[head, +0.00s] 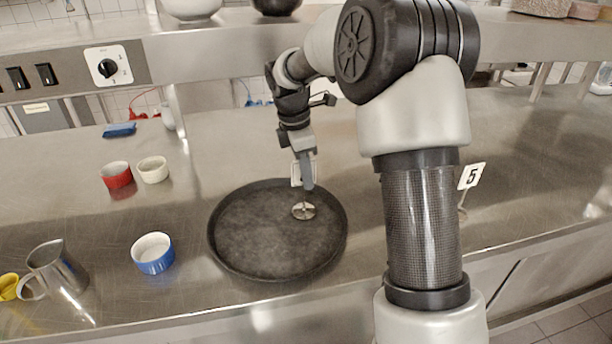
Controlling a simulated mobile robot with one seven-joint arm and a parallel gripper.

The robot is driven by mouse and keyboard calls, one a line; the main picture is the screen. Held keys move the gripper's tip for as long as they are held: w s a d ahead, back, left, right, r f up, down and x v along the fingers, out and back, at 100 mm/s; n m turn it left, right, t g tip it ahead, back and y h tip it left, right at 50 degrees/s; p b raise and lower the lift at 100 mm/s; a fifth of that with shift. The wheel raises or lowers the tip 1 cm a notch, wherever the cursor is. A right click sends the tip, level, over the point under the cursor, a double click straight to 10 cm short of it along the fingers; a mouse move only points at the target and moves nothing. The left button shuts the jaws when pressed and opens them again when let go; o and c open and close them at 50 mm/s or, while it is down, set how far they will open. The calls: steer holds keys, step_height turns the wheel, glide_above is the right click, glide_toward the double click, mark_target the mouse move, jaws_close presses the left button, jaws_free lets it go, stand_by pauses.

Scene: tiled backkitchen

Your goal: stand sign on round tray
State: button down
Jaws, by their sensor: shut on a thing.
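The round tray (265,247) is black with a raised rim and lies on the steel counter in the head view. My gripper (305,178) points down over the tray's upper right part, shut on a small table sign (296,175). The sign has a white plate, mostly hidden by the fingers, and a round metal base (303,211). The sign looks upright, its base inside the tray's outline. I cannot tell whether the base touches the tray. A second sign (471,176), white with a black 5, stands on the counter to the right, its stand partly behind my arm.
A blue ramekin (153,254) is left of the tray. A red ramekin (117,176) and a cream ramekin (153,170) are farther back. A metal jug (57,268) and a yellow item (8,287) are at far left. A blue sponge-like item (119,130) lies behind.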

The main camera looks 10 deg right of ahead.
steer(key=shift+f, duration=0.15)
steer(key=c, duration=1.9)
jaws_free()
steer(key=shift+o, duration=0.2)
